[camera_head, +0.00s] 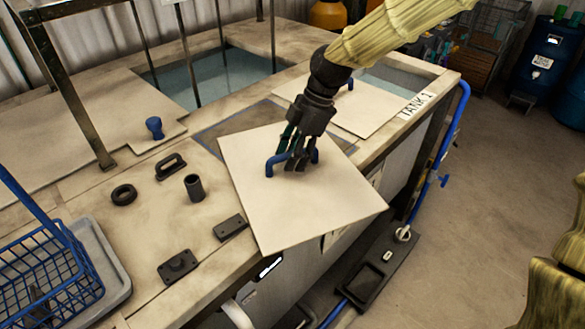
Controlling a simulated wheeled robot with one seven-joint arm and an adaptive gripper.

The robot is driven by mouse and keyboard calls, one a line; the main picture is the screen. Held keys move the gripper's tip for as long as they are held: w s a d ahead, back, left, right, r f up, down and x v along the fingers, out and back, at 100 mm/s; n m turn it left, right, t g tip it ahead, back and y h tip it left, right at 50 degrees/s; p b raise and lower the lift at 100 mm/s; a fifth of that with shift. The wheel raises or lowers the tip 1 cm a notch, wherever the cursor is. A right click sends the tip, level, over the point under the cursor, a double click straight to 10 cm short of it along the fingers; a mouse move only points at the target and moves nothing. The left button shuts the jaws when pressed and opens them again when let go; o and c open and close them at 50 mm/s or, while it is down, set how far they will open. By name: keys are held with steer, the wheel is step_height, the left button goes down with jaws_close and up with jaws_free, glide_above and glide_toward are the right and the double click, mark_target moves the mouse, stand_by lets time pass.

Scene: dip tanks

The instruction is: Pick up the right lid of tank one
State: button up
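A square cream lid (300,205) with a blue bar handle (277,163) is in the middle of the view, turned at an angle and overhanging the bench's front edge. My gripper (293,162) comes down from above with its dark fingers around the handle and looks shut on it. The lid appears raised off the bench, though its underside is hidden. A second cream lid (372,112) lies behind, beside the "TANK 1" label (419,104). Its blue handle (350,84) is partly hidden by my arm.
Open water (215,75) shows at the back, left of my arm. The bench at left holds a black ring (123,195), a dark cup (194,188), a black handle (171,167) and a blue wire basket (45,275). Open floor (490,180) lies to the right.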

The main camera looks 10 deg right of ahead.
steer(key=shift+s+r, duration=0.25)
steer(key=shift+s, duration=0.1)
steer(key=c, duration=0.7)
steer(key=shift+w+f, duration=0.1)
jaws_close()
